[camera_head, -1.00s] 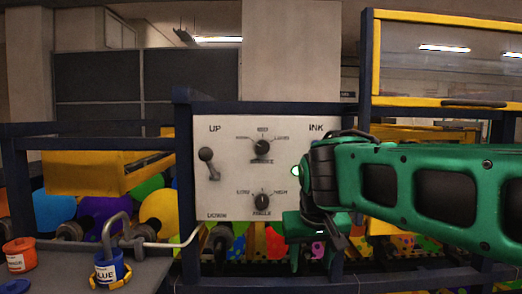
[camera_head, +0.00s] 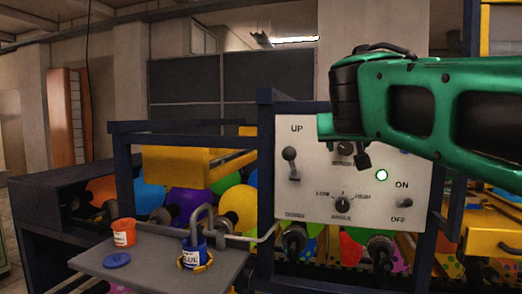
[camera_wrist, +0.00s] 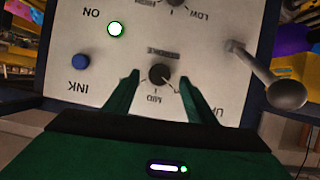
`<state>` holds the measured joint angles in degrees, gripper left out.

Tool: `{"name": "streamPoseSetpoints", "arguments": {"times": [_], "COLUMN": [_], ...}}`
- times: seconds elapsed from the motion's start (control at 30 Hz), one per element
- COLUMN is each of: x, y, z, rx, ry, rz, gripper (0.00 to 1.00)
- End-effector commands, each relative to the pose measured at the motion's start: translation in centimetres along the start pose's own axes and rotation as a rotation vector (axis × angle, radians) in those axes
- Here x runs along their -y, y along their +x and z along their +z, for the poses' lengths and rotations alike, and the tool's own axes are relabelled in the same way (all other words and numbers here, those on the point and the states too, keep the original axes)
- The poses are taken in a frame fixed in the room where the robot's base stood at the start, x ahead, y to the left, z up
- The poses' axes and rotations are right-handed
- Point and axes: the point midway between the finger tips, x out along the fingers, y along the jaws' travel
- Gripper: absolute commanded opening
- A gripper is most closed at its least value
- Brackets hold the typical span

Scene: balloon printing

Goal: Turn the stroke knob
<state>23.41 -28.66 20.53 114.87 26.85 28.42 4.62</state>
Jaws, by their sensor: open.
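The stroke knob (camera_wrist: 160,75) is a small round black knob on the white control panel, beside the upside-down word STROKE in the wrist view. In the head view only part of the stroke knob (camera_head: 345,148) shows below my arm. My gripper (camera_wrist: 158,82) is open. Its two green fingers reach toward the panel, one on each side of the stroke knob, with gaps to it. Whether the fingertips touch the panel is hard to tell. In the head view my arm covers the panel's upper right, and the fingers are not clearly visible.
The angle knob (camera_head: 342,204) sits below on the panel. The up/down lever (camera_head: 290,160) juts out beside my gripper, and a blue ink button (camera_wrist: 80,61) is opposite. A lit green-white indicator (camera_head: 382,175) and an on/off switch (camera_head: 405,203) are at the right.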

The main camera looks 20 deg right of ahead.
Motion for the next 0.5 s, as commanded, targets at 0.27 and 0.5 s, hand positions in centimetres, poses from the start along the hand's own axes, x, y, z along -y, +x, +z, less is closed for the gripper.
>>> {"name": "streamPoseSetpoints", "arguments": {"times": [0.27,0.5], "x": [0.0,0.0], "y": [3.1,3.5], "z": [0.1,0.1], "rx": [0.001,0.001], "ry": [0.0,0.0], "rz": [0.0,0.0], "gripper": [0.51,0.51]}}
